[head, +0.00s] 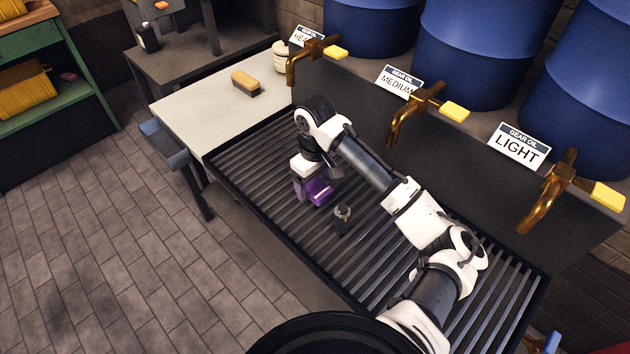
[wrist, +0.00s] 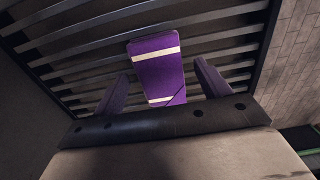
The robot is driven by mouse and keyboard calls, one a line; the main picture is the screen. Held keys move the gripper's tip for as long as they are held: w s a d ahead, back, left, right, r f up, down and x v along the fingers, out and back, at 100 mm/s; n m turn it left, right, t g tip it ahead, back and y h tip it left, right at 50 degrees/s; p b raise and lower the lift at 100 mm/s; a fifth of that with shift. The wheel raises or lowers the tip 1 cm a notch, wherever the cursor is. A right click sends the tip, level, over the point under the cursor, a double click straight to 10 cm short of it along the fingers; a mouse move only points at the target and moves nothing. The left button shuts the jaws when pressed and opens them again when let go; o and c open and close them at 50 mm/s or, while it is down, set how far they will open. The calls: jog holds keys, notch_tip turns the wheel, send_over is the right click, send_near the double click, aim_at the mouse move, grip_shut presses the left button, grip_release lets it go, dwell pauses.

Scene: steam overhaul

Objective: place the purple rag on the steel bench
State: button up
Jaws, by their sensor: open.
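The purple rag (head: 319,191), with pale stripes, lies on the dark slatted grate (head: 387,262) below the barrels. In the wrist view the rag (wrist: 158,66) shows between my two fingers, its near end partly hidden by the gripper's body. My gripper (head: 308,192) is low over the grate at the rag, with its fingers apart; in the wrist view the gripper (wrist: 163,88) has one finger on each side of the rag. The pale-topped steel bench (head: 205,112) adjoins the grate's far left end.
A yellow-and-dark brush (head: 245,83) and a cream pot (head: 281,57) stand on the bench, whose front part is clear. A small dark bottle (head: 342,219) stands on the grate near the rag. Brass taps (head: 412,110) overhang the grate's back edge. A blue handle (head: 163,144) juts from the bench.

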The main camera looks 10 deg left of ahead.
aim_at(315, 186)
notch_tip(315, 186, up, 12)
jog(key=b, duration=0.1)
dwell(0.4)
